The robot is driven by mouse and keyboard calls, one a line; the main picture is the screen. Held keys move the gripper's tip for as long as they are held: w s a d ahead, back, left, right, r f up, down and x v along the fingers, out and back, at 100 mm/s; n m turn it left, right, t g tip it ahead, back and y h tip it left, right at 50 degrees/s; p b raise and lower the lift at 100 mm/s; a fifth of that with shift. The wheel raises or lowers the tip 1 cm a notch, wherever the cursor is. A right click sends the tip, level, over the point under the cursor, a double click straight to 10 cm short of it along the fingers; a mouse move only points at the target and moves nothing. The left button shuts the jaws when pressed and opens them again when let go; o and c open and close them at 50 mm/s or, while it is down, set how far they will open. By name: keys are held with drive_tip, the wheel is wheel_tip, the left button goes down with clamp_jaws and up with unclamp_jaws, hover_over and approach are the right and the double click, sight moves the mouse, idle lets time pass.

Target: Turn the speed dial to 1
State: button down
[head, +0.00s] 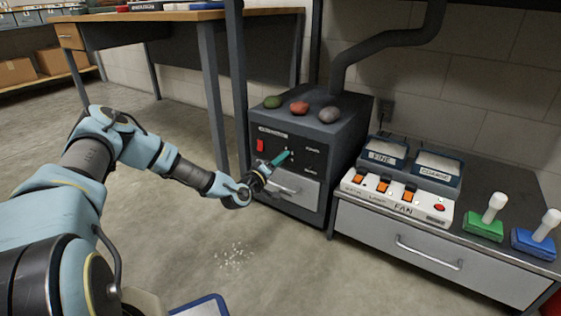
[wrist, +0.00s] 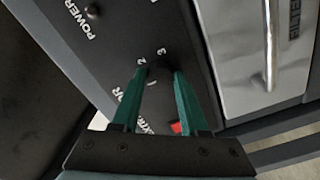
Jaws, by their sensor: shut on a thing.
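The speed dial (wrist: 159,70) is a small dark knob on the front panel of the dark extractor box (head: 328,165). The numbers 1, 2 and 3 are printed around it. My gripper (head: 287,155) reaches the panel from the left in the head view. In the wrist view, the green fingers of my gripper (wrist: 159,75) close on the dial from both sides. The dial's pointer cannot be made out, and the fingers hide much of the knob.
A red switch (head: 260,146) sits left of the dial, and a POWER label (wrist: 77,20) marks a small black knob. Below is a grey filter drawer (head: 290,188) with a handle. Three stones lie on top. A low cabinet (head: 400,250) with a fan switch box stands right.

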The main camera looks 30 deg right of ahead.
idle(0.4)
drive_tip(key=shift+c, duration=2.2)
unclamp_jaws()
drive_tip(key=p+v, duration=0.3)
drive_tip(key=v, duration=0.8)
drive_tip(key=shift+w, duration=0.1)
